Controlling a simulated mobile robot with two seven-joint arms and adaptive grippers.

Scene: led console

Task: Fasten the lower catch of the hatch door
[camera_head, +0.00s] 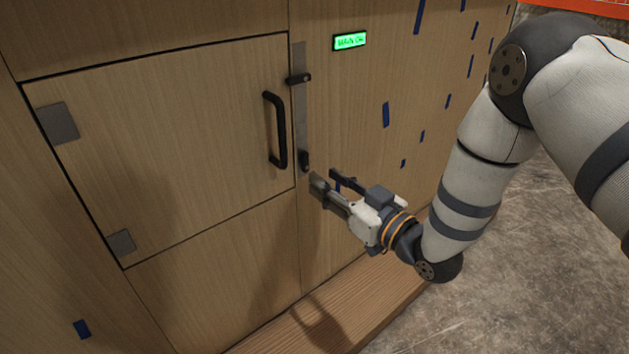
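The wooden hatch door (180,140) is closed flush in the panel, with a black bar handle (282,130) near its right edge. The upper catch (299,78) is a small black piece lying sideways across the door's edge. The lower catch (304,161) is black and points up and down on the metal strip (299,115), beside the door's edge. My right gripper (325,181) is just below and to the right of the lower catch, with its fingers apart and nothing visible between them. Contact with the catch cannot be made out. My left gripper is out of view.
A lit green display (350,41) is on the panel at the upper right. Hinge plates (58,123) sit on the door's left side. A wooden ledge (285,325) runs along the bottom. Blue tape pieces mark the panel. Open concrete floor (500,300) lies to the right.

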